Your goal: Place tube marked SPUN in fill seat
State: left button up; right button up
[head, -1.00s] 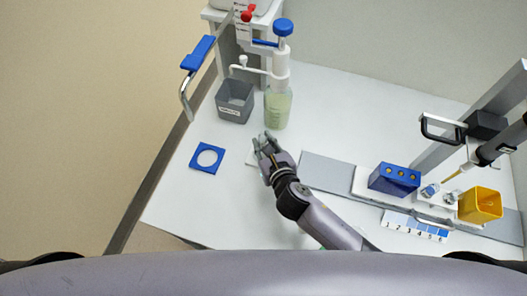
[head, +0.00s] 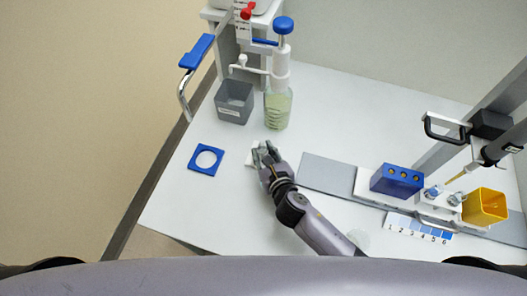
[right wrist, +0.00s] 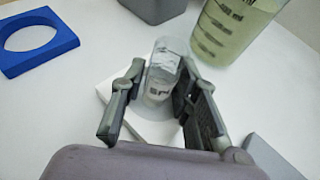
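A clear tube (right wrist: 162,75) with dark lettering, only partly readable as "SP", stands between the two fingers of my right gripper (right wrist: 162,72) in the right wrist view. The fingertips flank it closely; I cannot tell whether both press on it. Below it is a white block or pad (right wrist: 112,92), which shows in the head view as a pale edge (head: 250,159). In the head view my right gripper (head: 264,152) is low over the table, in front of the bottle, and hides the tube. No part is clearly marked as the fill seat. My left gripper is not in view.
A blue square with a round hole (head: 194,165) lies left of the gripper. Behind stand a grey bin (head: 234,102) and a dispenser bottle (head: 277,110) of greenish liquid. At right are a blue rack (head: 397,181), a yellow container (head: 485,207) and a numbered strip (head: 418,230).

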jog(key=shift+r, duration=0.2)
jog(key=v, duration=1.2)
jog(key=shift+f, duration=0.1)
jog(key=shift+s, duration=0.1)
